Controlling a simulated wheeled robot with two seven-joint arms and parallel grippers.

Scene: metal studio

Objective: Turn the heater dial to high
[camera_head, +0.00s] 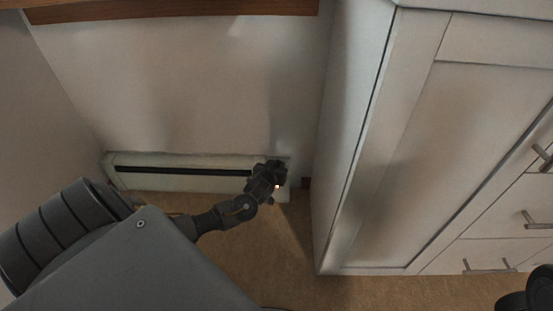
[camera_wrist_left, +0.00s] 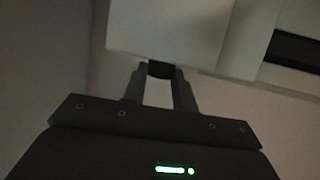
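The heater (camera_head: 205,182) is a long, low, pale unit with a dark slot along its front, at the foot of the back wall in the head view. Its pale end panel (camera_wrist_left: 165,28) fills the top middle of the left wrist view. My left gripper (camera_head: 272,172) is at the heater's right end. In the left wrist view its two fingers (camera_wrist_left: 160,78) stand either side of a small dark knob, the dial (camera_wrist_left: 160,70), and appear closed on it. The dial's marks and setting cannot be read. A dark part of my right arm shows at the lower right corner of the head view; its fingers cannot be made out.
A white cabinet (camera_head: 440,150) with drawers and metal handles stands close to the right of the heater. A wooden ledge (camera_head: 170,10) runs along the wall above. Brown floor (camera_head: 270,240) is open in front of the heater.

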